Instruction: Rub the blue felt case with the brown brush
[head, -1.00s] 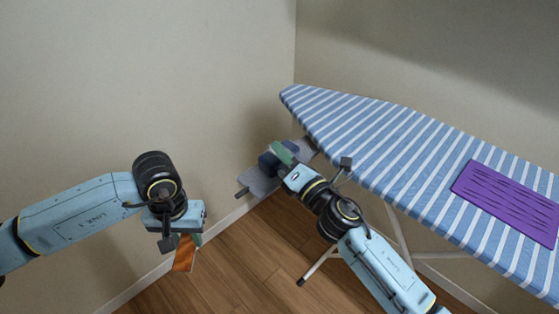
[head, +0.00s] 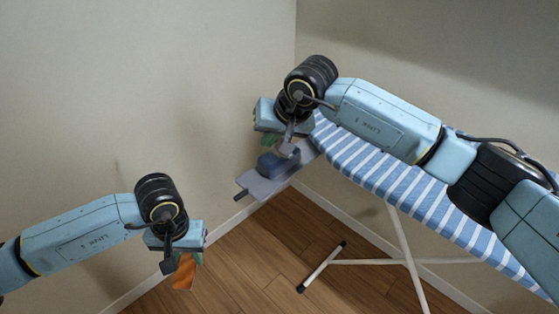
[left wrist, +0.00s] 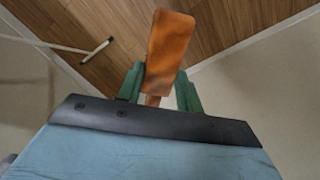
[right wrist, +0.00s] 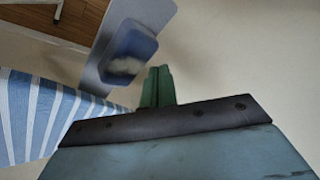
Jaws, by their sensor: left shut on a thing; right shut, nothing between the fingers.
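The blue case (head: 272,164) lies on a grey plate (head: 262,188) at the narrow end of the ironing board. The right wrist view also shows the case (right wrist: 131,46), with a whitish, blurred patch on its surface. The orange-brown brush (head: 184,272) is in my left gripper (head: 188,256), low at the left and well apart from the case. In the left wrist view the brush (left wrist: 170,40) sits between the green fingers. My right gripper (head: 266,142) is shut and empty, above and near the case. Its fingers are together in the right wrist view (right wrist: 158,86).
The blue-and-white striped ironing board (head: 375,175) runs to the right, partly hidden under my right arm. Its white legs (head: 405,240) stand on the wooden floor (head: 290,250). Walls close in the corner behind.

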